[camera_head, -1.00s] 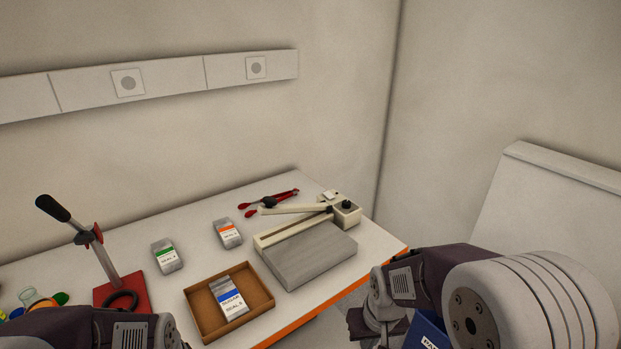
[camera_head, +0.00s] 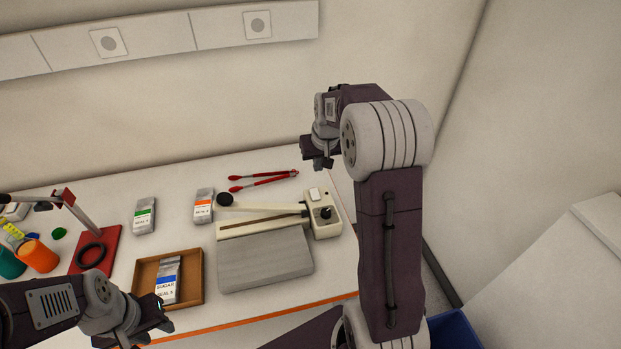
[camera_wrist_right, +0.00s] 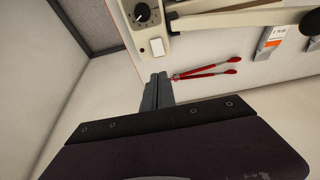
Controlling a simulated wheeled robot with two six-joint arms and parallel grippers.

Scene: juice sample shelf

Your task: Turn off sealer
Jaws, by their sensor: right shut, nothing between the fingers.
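The sealer has a cream arm (camera_head: 265,210), a grey platform (camera_head: 265,262) and a cream control box (camera_head: 335,228) at its right end. The box carries a black knob (camera_head: 326,212) and a white switch (camera_head: 315,194); the switch also shows in the right wrist view (camera_wrist_right: 157,47). My right gripper (camera_head: 322,162) is shut and empty, in the air above and behind the control box. Its fingertips (camera_wrist_right: 157,80) appear near the switch in the right wrist view, apart from it. My left gripper (camera_head: 163,318) is low at the front left by the tray; its jaw opening is unclear.
Red tongs (camera_head: 265,181) lie behind the sealer. A brown tray (camera_head: 196,290) holds a blue-labelled sugar pouch (camera_head: 167,281). A red-based press (camera_head: 98,247) stands further left. A wall rises behind the table.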

